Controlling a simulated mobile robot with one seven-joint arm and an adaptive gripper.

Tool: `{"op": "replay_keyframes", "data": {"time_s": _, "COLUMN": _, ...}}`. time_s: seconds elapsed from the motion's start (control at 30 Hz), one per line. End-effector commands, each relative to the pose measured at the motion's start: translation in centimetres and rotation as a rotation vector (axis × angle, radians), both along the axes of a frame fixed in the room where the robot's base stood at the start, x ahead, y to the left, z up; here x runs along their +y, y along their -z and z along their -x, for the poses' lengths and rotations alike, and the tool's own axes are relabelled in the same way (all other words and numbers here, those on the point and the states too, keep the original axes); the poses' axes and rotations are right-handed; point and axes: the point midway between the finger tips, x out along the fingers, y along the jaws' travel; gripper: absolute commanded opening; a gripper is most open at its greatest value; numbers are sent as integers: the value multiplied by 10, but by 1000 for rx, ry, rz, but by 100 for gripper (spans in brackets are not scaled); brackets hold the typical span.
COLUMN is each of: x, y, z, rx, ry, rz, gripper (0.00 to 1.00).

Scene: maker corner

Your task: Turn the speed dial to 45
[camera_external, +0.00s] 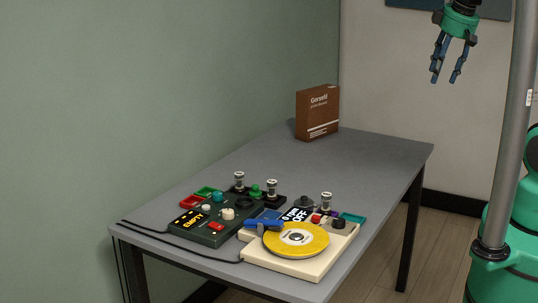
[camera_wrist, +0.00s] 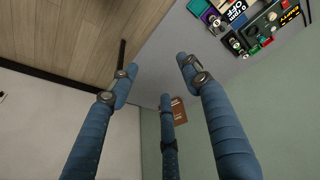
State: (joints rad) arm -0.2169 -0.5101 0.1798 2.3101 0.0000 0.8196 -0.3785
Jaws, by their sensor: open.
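A cream turntable (camera_external: 283,265) with a yellow disc (camera_external: 297,240) sits at the table's near end in the external view. Its small black display (camera_external: 297,214) reads 0 RPM and OFF. A dark round knob (camera_external: 338,223) stands at its right corner; its markings are too small to read, so I cannot confirm it is the speed dial. My gripper (camera_external: 444,79) is open and empty, high above and beyond the table's right side. In the wrist view its blue fingers (camera_wrist: 158,76) are spread, and the OFF display (camera_wrist: 236,11) shows at upper right, well away from them.
A dark green control box (camera_external: 207,229) with an EMPTY display, buttons and knobs lies left of the turntable. Small jars, colored trays and a blue item (camera_external: 263,224) crowd around both. A brown box (camera_external: 317,112) stands at the far end. The table's middle (camera_external: 330,165) is clear.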

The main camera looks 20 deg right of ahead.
Motion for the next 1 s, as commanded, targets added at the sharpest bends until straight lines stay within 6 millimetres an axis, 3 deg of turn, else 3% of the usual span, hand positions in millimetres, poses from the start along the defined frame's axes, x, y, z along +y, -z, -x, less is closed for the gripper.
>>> {"op": "replay_keyframes", "data": {"time_s": 0.2, "x": 59, "y": 43, "z": -33, "rx": 63, "ry": -294, "rz": 76, "gripper": 48}}
{"op": "replay_keyframes", "data": {"time_s": 0.5, "x": 146, "y": 118, "z": -54, "rx": 134, "ry": -702, "rz": 169, "gripper": 48}}
{"op": "replay_keyframes", "data": {"time_s": 0.8, "x": 229, "y": 210, "z": -45, "rx": 198, "ry": -1105, "rz": 248, "gripper": 48}}
{"op": "replay_keyframes", "data": {"time_s": 1.0, "x": 263, "y": 256, "z": -32, "rx": 223, "ry": -1288, "rz": 280, "gripper": 48}}
